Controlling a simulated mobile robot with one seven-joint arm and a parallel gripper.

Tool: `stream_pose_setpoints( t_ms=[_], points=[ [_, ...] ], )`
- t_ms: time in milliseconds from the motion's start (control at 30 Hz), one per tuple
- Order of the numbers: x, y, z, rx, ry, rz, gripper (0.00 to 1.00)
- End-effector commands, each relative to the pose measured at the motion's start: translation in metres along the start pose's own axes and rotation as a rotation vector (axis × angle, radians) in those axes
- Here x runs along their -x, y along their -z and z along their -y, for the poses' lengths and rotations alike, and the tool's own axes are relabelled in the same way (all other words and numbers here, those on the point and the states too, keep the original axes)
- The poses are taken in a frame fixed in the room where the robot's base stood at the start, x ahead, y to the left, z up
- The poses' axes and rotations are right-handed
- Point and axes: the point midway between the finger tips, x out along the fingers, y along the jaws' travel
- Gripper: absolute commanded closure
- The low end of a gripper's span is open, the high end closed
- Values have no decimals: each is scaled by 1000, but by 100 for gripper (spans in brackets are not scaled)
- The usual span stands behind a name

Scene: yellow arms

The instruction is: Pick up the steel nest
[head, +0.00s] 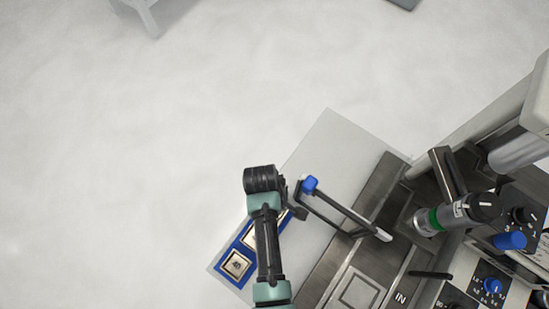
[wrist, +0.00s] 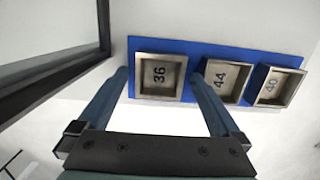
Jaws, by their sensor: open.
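Three square steel nests sit in a row on a blue plate (wrist: 225,48) in the wrist view. They are marked 36 (wrist: 159,76), 44 (wrist: 221,78) and 40 (wrist: 273,86). My gripper (wrist: 161,78) is open, with one blue-grey finger at each side of the nest marked 36. I cannot tell how high the fingertips are or whether they touch it. The right finger overlaps the left edge of the 44 nest. In the head view, my arm partly hides the row, and one nest (head: 236,265) shows clearly at its lower end.
The plate lies on a light grey shelf (head: 333,140) beside a machine. A dark bar frame with a blue knob (head: 310,184) stands close to my gripper. A control panel with dials (head: 490,284) is at the right. Open floor (head: 120,160) lies left.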

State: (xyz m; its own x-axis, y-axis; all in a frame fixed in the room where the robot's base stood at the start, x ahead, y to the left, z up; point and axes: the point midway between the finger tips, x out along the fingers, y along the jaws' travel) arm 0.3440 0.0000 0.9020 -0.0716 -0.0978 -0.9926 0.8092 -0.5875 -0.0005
Motion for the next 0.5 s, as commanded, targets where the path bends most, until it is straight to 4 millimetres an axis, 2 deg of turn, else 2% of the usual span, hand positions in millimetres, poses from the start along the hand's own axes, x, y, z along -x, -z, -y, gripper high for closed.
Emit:
stream_pose_setpoints(
  t_ms=[133, 500],
  points=[
    [0, 0, 0, 0, 0, 0, 2],
    [1, 0, 0, 0, 0, -1, 68]
  ],
)
